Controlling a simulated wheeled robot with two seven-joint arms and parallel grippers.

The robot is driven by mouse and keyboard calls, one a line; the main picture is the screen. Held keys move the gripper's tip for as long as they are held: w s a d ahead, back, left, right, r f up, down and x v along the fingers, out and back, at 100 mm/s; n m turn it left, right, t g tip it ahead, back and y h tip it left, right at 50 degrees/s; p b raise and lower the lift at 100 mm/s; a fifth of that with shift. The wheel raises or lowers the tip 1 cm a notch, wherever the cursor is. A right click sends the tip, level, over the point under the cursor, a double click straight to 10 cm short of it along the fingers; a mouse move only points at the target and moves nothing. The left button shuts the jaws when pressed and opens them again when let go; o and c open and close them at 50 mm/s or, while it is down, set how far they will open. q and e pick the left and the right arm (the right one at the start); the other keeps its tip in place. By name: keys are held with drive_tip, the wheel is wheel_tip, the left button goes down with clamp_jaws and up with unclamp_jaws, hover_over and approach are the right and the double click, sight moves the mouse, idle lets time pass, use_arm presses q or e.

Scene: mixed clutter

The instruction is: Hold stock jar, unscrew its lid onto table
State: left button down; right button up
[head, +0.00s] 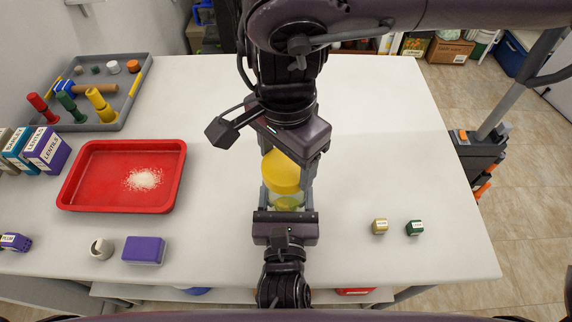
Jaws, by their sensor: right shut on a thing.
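The stock jar (288,201) is clear with yellowish contents and stands upright near the middle of the white table. Its yellow lid (281,173) is at the top of the jar; I cannot tell how far it is turned. My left gripper (287,198) comes from the near side, with its fingers on both sides of the jar body, shut on it. My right gripper (287,163) points down from above, shut on the lid. Its body hides part of the lid's far side.
A red tray (92,201) with white grains is at the left, near a grey tray (134,88) of pegs.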

use_arm(q)
drive_tip(key=shift+c, duration=1.4)
unclamp_jaws()
